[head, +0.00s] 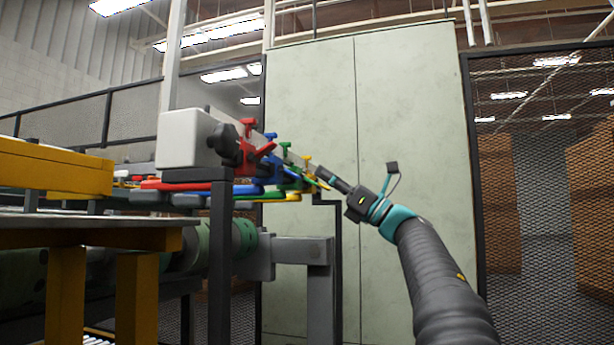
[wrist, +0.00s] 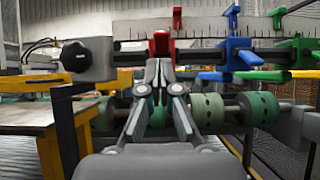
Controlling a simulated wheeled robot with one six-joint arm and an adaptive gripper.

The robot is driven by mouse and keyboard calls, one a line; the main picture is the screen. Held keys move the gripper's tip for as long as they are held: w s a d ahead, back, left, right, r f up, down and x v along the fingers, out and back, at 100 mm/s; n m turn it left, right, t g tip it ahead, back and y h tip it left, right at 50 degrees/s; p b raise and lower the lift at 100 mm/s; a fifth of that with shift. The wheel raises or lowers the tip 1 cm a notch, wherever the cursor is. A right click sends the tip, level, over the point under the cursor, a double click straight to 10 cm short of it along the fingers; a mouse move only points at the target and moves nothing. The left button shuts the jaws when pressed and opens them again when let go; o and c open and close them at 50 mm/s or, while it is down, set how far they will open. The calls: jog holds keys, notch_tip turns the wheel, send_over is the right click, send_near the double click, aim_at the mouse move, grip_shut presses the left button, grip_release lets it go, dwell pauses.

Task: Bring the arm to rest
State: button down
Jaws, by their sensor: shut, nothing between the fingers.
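My gripper (head: 328,177) is at the end of my raised arm, in front of the pale cabinet and close to the far end of a bar with coloured clamps. In the wrist view my gripper (wrist: 163,90) has its fingers together and empty. A red clamp (wrist: 162,43) shows straight beyond the fingertips; I cannot tell whether they touch it. The red clamp (head: 250,150) sits nearest the white block in the head view, with blue, green and yellow clamps behind it.
A white block (head: 186,139) with a black knob stands on a dark post. A yellow-framed table (head: 90,240) is at left. Green rollers (wrist: 208,112) lie below the bar. The tall pale cabinet (head: 410,110) and a mesh fence (head: 540,200) stand behind and to the right.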

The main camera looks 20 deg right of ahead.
jog(key=shift+s+d+f, duration=0.2)
jog(key=shift+s+d, duration=0.2)
jog(key=shift+d, duration=0.1)
